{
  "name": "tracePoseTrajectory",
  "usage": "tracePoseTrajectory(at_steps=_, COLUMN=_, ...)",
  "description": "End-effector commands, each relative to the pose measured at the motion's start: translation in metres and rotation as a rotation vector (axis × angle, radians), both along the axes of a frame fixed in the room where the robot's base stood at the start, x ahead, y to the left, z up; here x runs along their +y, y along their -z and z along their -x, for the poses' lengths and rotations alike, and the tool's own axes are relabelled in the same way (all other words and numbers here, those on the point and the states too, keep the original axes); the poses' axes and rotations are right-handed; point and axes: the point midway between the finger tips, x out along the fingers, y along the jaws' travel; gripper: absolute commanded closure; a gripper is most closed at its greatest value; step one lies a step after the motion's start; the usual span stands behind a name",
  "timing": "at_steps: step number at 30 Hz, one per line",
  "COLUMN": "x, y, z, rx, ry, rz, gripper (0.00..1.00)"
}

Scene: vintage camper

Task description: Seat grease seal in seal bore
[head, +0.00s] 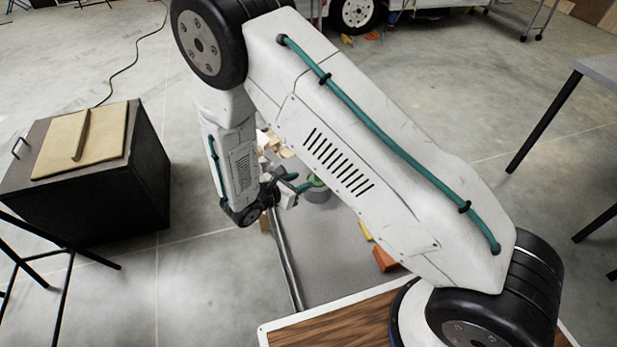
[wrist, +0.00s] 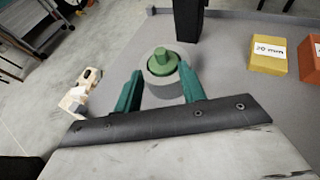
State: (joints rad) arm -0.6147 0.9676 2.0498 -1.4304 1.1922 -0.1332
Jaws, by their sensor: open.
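A green round piece with a raised knob (wrist: 163,60) sits on top of a grey round housing (wrist: 160,86) on the grey work surface. I cannot tell whether the green piece is the grease seal, and no bore opening shows. In the head view the grey housing (head: 318,196) stands just right of my gripper (head: 293,183), partly behind my arm. In the wrist view my gripper (wrist: 160,82) is open, its teal fingers spread to either side of the housing. Nothing is visibly held; contact with the housing cannot be told.
A yellow block marked 20 mm (wrist: 268,54) and an orange block (wrist: 311,58) lie to the right. A black post (wrist: 188,20) stands behind the housing. The surface between housing and blocks is clear.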

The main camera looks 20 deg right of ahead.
Motion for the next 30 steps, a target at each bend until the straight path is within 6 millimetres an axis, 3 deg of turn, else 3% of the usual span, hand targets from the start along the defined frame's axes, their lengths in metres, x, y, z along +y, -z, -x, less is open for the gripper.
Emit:
tracePoseTrajectory(at_steps=5, x=0.01, y=-0.005, z=0.006, rx=0.0, ry=0.0, rz=0.0, gripper=0.6)
tracePoseTrajectory(at_steps=11, x=0.006, y=-0.015, z=0.005, rx=-0.014, ry=0.026, rz=-0.011, gripper=0.6)
tracePoseTrajectory(at_steps=14, x=-0.005, y=-0.043, z=0.004, rx=-0.056, ry=0.106, rz=-0.05, gripper=0.6)
tracePoseTrajectory(at_steps=20, x=-0.05, y=-0.137, z=0.021, rx=-0.196, ry=0.406, rz=-0.195, gripper=0.6)
tracePoseTrajectory(at_steps=24, x=-0.081, y=-0.196, z=0.049, rx=-0.292, ry=0.628, rz=-0.313, gripper=0.6)
tracePoseTrajectory(at_steps=30, x=-0.115, y=-0.262, z=0.103, rx=-0.423, ry=0.931, rz=-0.498, gripper=0.6)
